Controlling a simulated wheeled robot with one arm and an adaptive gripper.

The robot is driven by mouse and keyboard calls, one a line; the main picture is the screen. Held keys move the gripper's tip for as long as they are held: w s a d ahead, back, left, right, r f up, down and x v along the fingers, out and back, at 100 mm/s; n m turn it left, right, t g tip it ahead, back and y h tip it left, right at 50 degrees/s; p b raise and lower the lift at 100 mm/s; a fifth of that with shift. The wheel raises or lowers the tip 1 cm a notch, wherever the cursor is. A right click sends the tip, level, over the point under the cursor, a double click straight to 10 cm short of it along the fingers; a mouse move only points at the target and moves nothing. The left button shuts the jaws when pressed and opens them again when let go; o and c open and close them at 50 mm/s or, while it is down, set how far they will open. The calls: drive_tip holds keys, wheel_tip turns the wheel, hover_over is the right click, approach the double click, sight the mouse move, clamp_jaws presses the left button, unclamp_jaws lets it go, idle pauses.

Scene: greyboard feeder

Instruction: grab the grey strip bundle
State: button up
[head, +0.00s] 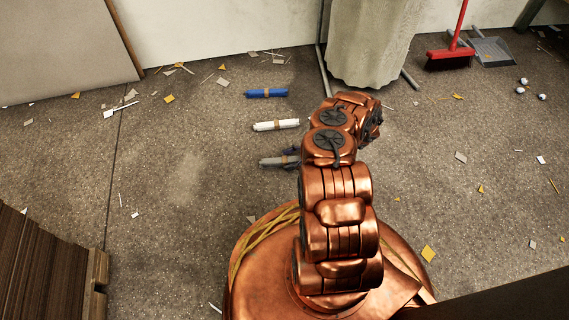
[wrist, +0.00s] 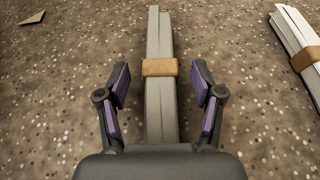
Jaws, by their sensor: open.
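The grey strip bundle (head: 272,162) lies on the floor in the head view, partly hidden behind my arm and gripper. In the wrist view the grey strip bundle (wrist: 160,105) runs lengthwise up the middle, with a tan band around it. My gripper (wrist: 160,88) is open, with one finger on each side of the bundle. Gaps show between both fingers and the bundle. My gripper (head: 291,155) also shows in the head view at the bundle's right end. The bundle's near end is hidden by the gripper body.
A white bundle (head: 276,125) and a blue bundle (head: 266,92) lie farther back on the floor. The white bundle (wrist: 300,38) shows at the wrist view's right edge. A red broom (head: 450,58) and a dustpan (head: 491,50) stand at the back right. Scraps litter the floor.

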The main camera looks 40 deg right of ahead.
drive_tip(key=shift+w+a, duration=0.1)
drive_tip(key=shift+a, duration=0.1)
drive_tip(key=c, duration=1.3)
drive_tip(key=shift+o, duration=0.2)
